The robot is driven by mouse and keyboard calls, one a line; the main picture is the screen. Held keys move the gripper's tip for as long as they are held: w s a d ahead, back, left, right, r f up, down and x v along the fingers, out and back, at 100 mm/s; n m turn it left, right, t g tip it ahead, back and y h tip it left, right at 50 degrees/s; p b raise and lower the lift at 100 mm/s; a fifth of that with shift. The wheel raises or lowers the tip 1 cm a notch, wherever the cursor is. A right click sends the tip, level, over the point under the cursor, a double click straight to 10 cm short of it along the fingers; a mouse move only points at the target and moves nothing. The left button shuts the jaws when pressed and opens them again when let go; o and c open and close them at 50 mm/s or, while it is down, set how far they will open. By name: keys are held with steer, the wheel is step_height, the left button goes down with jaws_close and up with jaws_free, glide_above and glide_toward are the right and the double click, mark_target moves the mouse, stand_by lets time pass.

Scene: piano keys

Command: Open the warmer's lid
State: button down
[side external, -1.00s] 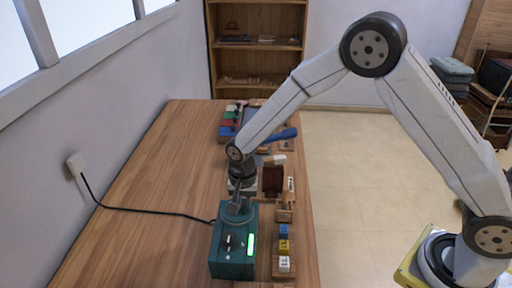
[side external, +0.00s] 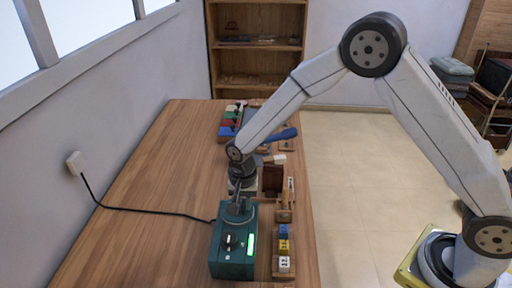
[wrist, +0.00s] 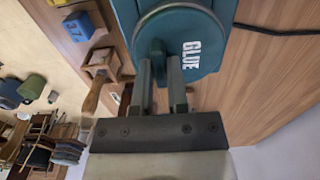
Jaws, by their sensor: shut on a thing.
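The teal glue warmer (side external: 232,255) stands on the near part of the bench, with a green lit strip and a small dial on its front. The side view also shows my gripper (side external: 238,207) at the warmer's top. The fingers hide part of the lid.
Blue, yellow and white number blocks (side external: 284,247) stand in a wooden holder (side external: 277,268) right of the warmer. A dark reddish-brown box (side external: 273,180) sits behind. A black cord (side external: 150,209) runs to the wall socket (side external: 75,164). The bench's left side (side external: 150,170) is otherwise clear.

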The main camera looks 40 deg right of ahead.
steer(key=shift+w, duration=0.15)
steer(key=w+d, duration=0.5)
steer(key=shift+d, duration=0.15)
steer(key=shift+w, duration=0.1)
steer(key=c, duration=0.6)
jaws_free()
steer(key=shift+r, duration=0.1)
steer(key=shift+r, duration=3.85)
